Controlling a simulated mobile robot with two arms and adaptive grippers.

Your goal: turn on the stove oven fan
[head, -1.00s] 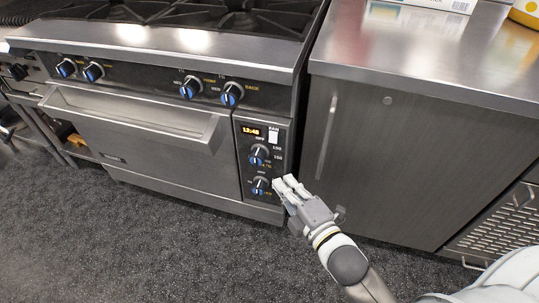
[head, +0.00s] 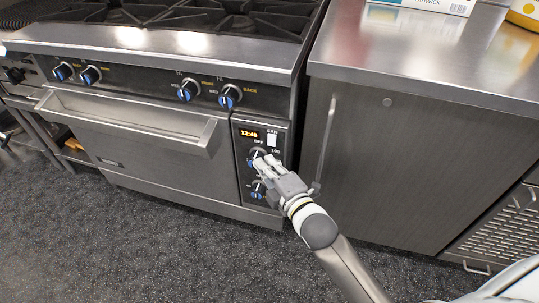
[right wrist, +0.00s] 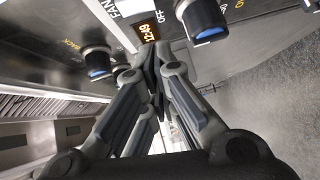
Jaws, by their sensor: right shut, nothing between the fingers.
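The stove's oven panel (head: 242,170) has a lit clock display (head: 249,134), a small white fan switch (head: 272,140) under the word FAN, and two blue-tipped knobs below. My right gripper (head: 264,161) is shut and empty in front of the upper knob, below the fan switch, and partly covers that knob. In the right wrist view, the shut fingertips (right wrist: 151,62) are close to the panel near the clock display (right wrist: 145,29). A knob (right wrist: 205,20) is beside them. I cannot tell whether the fingers touch the panel. My left gripper is not in view.
The oven door handle (head: 130,125) sticks out left of the panel. Several more knobs line the stove front above it. A grey cabinet (head: 405,170) with a vertical handle (head: 325,140) stands to the right. The floor (head: 130,245) in front is clear.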

